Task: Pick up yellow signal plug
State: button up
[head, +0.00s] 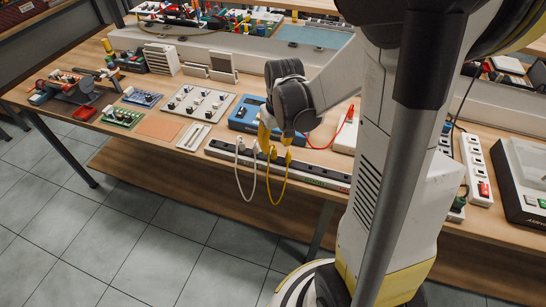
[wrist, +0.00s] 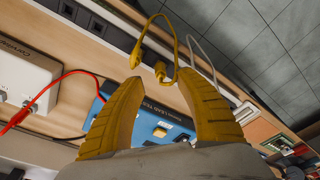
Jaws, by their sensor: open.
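The yellow signal plugs sit at the ends of a looped yellow cable. In the wrist view one yellow plug (wrist: 160,71) stands just beyond the gap between my fingertips, and the other yellow plug (wrist: 136,54) is a little up and left. Both appear seated in a long dark socket strip (head: 318,177), with the cable (head: 273,196) hanging over the table's front edge. My gripper (wrist: 158,86) is open and empty, its yellow fingers apart. In the head view, my gripper (head: 276,140) is over the strip, partly hiding the plugs behind its fingers.
A white cable (head: 238,178) with its own plugs is in the strip just left of the yellow one. A blue box (wrist: 150,122) and a red cable (wrist: 45,92) are close by. Tiled floor lies in front.

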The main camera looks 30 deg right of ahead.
aim_at(275, 151)
jog(key=f+b, duration=0.1)
jog(key=f, duration=0.2)
jog(key=f+b, duration=0.1)
jog(key=f, duration=0.1)
jog(key=shift+w+b, duration=0.25)
jog(key=shift+b, duration=0.05)
jog(key=shift+r, duration=0.15)
grip_shut()
